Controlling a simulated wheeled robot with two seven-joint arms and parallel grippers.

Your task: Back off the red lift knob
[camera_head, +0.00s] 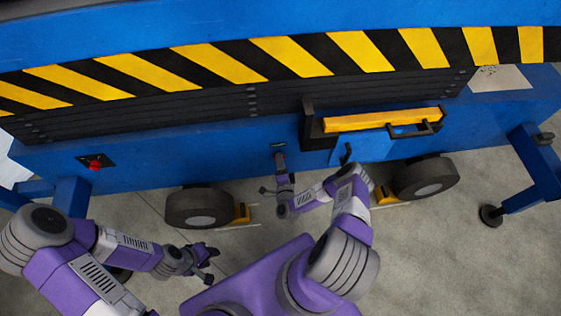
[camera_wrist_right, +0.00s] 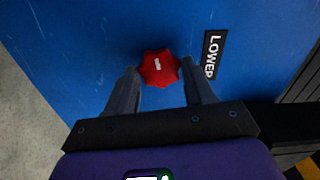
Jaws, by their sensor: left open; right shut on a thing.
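The red lift knob (camera_wrist_right: 158,66) is a lobed knob with a small white mark, on the blue panel in the right wrist view. My right gripper (camera_wrist_right: 160,74) has one finger on each side of it and is shut on it. In the head view my right gripper (camera_head: 280,162) reaches the blue front panel, just under a small dark label (camera_head: 278,145), and largely hides the knob. My left gripper (camera_head: 211,264) is open and empty, low over the floor, away from the panel.
A black label reading LOWER (camera_wrist_right: 214,54) sits right of the knob. A red button (camera_head: 95,166) on a black plate is further left on the panel. Two dark wheels (camera_head: 198,208) (camera_head: 425,178) and a yellow-topped bracket (camera_head: 382,120) flank my right arm. Grey floor lies in front.

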